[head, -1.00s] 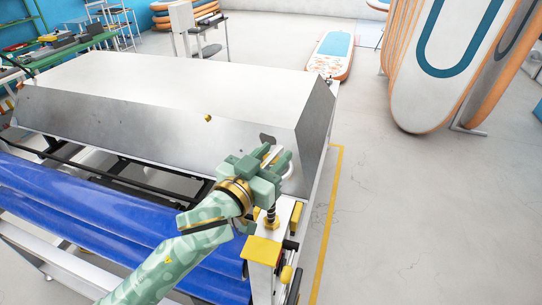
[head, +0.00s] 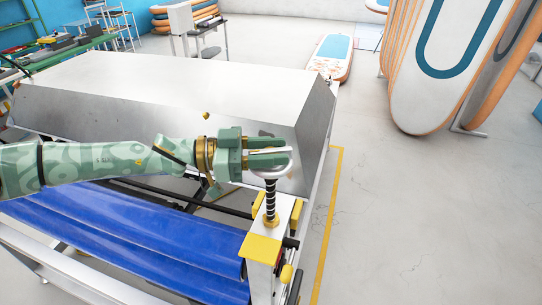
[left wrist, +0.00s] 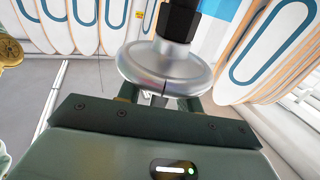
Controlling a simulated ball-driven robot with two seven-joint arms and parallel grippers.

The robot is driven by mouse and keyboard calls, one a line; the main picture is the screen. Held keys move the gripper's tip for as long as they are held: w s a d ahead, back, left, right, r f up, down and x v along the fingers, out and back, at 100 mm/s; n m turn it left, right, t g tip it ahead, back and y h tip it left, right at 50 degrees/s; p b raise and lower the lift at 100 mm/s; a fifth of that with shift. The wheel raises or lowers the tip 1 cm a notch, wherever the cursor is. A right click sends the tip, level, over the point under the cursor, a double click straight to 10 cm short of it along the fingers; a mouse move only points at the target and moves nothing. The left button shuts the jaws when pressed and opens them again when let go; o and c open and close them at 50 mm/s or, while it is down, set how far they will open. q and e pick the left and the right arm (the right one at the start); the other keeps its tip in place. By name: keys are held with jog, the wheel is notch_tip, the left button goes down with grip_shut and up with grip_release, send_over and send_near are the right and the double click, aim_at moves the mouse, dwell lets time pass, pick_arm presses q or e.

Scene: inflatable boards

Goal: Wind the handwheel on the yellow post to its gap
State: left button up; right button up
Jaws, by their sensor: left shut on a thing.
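The handwheel (head: 274,172) is a silvery disc on top of a black threaded spindle (head: 270,198). The spindle stands upright on the yellow-topped post (head: 262,247) at the machine's front right corner. My left gripper (head: 279,156) reaches in from the left and is shut on the wheel's rim, partly covering it. In the left wrist view the shiny handwheel (left wrist: 165,62) fills the space ahead of the gripper (left wrist: 163,98), with a dark hub above it. A thin dark mark shows on the near rim. I cannot make out the gap.
A large metal housing (head: 180,90) stands behind the post. Blue sheeting (head: 140,235) lies over rollers at the left. A yellow floor line (head: 327,230) runs to the right of the machine, with open floor beyond. Inflatable boards (head: 445,60) stand at the back right.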

pick_arm(q)
jog(key=shift+w+m+g+b, duration=0.1)
jog(key=shift+m+g+b, duration=0.8)
jog(key=shift+g, duration=0.3)
jog(key=shift+r+g, duration=0.1)
jog(key=shift+g, duration=0.2)
jog(key=shift+r, duration=0.2)
jog(key=shift+r, duration=0.1)
jog(key=o, duration=0.9)
jog(key=shift+o, duration=0.5)
jog(key=shift+d, duration=0.15)
jog(key=shift+f, duration=0.25)
